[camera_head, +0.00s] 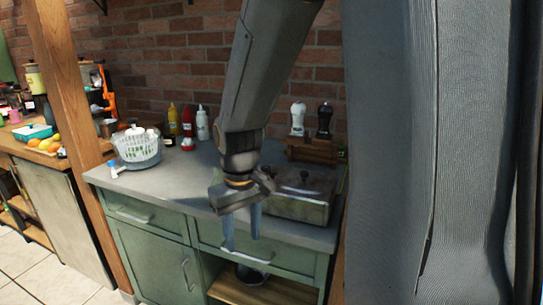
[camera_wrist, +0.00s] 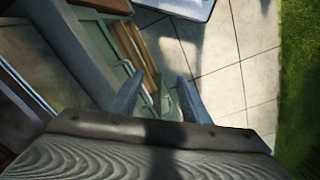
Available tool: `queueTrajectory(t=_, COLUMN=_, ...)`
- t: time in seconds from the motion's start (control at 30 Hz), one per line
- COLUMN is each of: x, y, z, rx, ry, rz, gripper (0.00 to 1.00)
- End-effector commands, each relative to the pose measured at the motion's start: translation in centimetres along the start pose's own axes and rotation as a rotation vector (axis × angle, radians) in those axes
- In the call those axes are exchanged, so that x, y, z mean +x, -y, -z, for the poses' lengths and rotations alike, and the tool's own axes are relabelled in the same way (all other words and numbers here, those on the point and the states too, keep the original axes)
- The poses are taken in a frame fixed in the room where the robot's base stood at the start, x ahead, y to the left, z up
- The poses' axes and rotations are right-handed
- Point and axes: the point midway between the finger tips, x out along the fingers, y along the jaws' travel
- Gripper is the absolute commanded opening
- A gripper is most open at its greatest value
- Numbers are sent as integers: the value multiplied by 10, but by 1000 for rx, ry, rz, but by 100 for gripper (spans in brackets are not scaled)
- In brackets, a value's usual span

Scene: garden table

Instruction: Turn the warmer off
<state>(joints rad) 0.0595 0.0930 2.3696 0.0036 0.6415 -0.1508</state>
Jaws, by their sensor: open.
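The warmer (camera_head: 300,197) appears to be the grey metal box with a lidded top on the right part of the counter. My gripper and forearm cover its left end in the head view, and I cannot make out its switch or knob. My gripper (camera_head: 242,240) is open and empty, with its fingers pointing down in front of the drawers, left of the warmer and apart from it. In the wrist view my gripper's two fingers (camera_wrist: 157,90) stand apart with nothing between them.
The grey counter (camera_head: 190,182) has green drawers below and an open shelf with a dark bowl (camera_head: 251,275). A salad spinner (camera_head: 137,148), sauce bottles (camera_head: 187,122) and two mills (camera_head: 324,120) stand towards the back. The wrist view shows paving (camera_wrist: 225,75) and grass (camera_wrist: 300,90).

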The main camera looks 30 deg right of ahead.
Motion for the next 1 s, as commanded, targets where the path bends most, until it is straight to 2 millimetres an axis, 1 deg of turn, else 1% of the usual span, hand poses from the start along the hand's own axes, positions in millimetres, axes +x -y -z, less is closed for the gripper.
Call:
queueTrajectory(t=0.03, x=-25, y=-16, z=24, rx=-20, ry=-9, rz=-3, gripper=43)
queueTrajectory(t=0.07, x=-36, y=-25, z=37, rx=-39, ry=-11, rz=-4, gripper=43)
queueTrajectory(t=0.1, x=-52, y=-39, z=54, rx=-66, ry=-13, rz=-7, gripper=43)
queueTrajectory(t=0.17, x=-72, y=-60, z=77, rx=-105, ry=-13, rz=-9, gripper=43)
queueTrajectory(t=0.2, x=-85, y=-74, z=91, rx=-130, ry=-12, rz=-10, gripper=43)
queueTrajectory(t=0.3, x=-109, y=-106, z=118, rx=-190, ry=0, rz=-8, gripper=43)
queueTrajectory(t=0.33, x=-115, y=-116, z=125, rx=-206, ry=5, rz=-7, gripper=43)
queueTrajectory(t=0.4, x=-127, y=-134, z=137, rx=-241, ry=15, rz=-3, gripper=43)
queueTrajectory(t=0.5, x=-140, y=-154, z=148, rx=-278, ry=26, rz=3, gripper=43)
queueTrajectory(t=0.63, x=-149, y=-167, z=154, rx=-305, ry=35, rz=8, gripper=43)
queueTrajectory(t=0.73, x=-147, y=-170, z=155, rx=-313, ry=39, rz=11, gripper=43)
queueTrajectory(t=0.87, x=-132, y=-169, z=154, rx=-314, ry=40, rz=12, gripper=43)
queueTrajectory(t=1.0, x=-109, y=-169, z=153, rx=-313, ry=40, rz=11, gripper=43)
